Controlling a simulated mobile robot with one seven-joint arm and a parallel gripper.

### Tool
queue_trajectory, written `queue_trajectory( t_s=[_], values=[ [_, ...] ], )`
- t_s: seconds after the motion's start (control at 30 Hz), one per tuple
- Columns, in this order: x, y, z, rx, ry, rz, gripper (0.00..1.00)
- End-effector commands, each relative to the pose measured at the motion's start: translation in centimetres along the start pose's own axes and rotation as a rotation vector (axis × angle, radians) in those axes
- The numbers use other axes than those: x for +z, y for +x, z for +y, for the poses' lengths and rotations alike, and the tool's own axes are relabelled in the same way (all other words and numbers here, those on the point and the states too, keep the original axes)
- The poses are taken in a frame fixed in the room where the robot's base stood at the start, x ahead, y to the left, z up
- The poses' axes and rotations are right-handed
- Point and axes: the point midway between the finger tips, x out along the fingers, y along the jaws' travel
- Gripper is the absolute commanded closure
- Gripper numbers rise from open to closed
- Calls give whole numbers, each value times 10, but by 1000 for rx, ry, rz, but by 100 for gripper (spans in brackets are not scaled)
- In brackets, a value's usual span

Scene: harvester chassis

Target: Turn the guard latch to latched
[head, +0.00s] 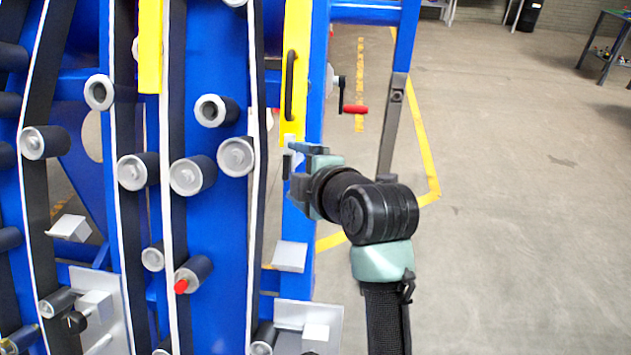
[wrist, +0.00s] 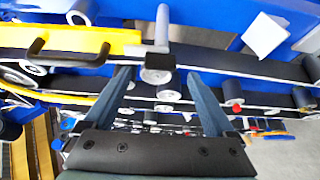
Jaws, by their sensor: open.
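The yellow guard (head: 297,60) with its black handle (head: 290,85) runs down the right side of the blue chassis. It also lies across the upper left of the wrist view (wrist: 75,32). What looks like the guard latch, a light grey bar (wrist: 162,25) with a black end block (wrist: 160,60), sits at the guard's end. The bar stands crosswise to the guard's length. In the head view the latch is mostly hidden by my gripper (head: 303,157). My gripper (wrist: 160,76) is open, its two blue fingers either side of the black block in the picture; contact cannot be told.
Rollers (head: 190,175) and dark belts crowd the chassis to the left. A crank with a red handle (head: 355,109) sticks out above my gripper. A grey block (head: 290,256) juts out below it. The floor (head: 510,200) on the right is clear.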

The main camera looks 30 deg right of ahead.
Motion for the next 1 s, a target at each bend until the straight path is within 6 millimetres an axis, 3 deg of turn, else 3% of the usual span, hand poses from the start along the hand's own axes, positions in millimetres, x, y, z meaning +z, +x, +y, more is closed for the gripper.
queue_trajectory(
  t_s=[0.2, 0.43, 0.6, 1.0],
  values=[
    [1, -46, -1, 5, 0, -2, 10],
    [1, -82, 0, 3, 0, -2, 10],
    [0, -92, 0, 0, 1, 0, 10],
    [0, -92, 0, 0, 0, 0, 10]
  ],
)
